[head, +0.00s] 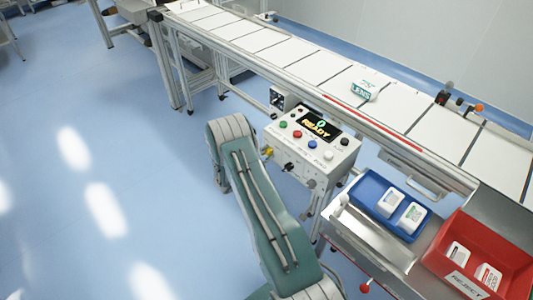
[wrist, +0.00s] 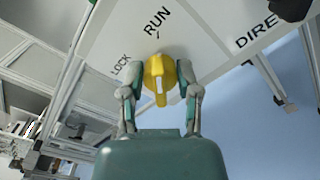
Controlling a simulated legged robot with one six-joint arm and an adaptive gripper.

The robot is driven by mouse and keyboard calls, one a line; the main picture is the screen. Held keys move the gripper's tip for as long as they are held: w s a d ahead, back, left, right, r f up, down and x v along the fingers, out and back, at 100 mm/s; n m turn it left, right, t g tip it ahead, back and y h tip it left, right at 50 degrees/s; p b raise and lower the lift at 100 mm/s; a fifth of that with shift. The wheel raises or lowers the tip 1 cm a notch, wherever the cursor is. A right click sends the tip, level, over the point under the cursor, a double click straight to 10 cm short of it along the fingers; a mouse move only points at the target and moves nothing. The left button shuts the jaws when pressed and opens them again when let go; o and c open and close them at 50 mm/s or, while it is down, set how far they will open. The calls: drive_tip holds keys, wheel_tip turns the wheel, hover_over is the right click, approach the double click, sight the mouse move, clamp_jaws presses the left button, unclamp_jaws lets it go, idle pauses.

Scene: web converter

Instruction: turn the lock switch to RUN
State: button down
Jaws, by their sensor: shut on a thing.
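The lock switch is a yellow knob (wrist: 158,78) on the light panel in the wrist view. Its pale slot runs upright in the picture, in line with the RUN label (wrist: 157,22) above it. The LOCK label (wrist: 120,67) is to its upper left. My gripper (wrist: 160,92) is shut on the knob, with one finger on each side. In the head view the yellow knob (head: 268,152) shows on the front of the control box (head: 318,165), beside my arm. My gripper cannot be made out there.
A dark knob (wrist: 292,8) is near the DIRE label. The conveyor (head: 300,60) runs behind. A blue bin (head: 368,186) and a red REJECT bin (head: 510,258) stand at the right. The left floor is clear.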

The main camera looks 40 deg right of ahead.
drive_tip(key=shift+c, duration=1.7)
unclamp_jaws()
drive_tip(key=s+a, duration=0.1)
drive_tip(key=a, duration=1.1)
drive_tip(key=shift+f, duration=0.1)
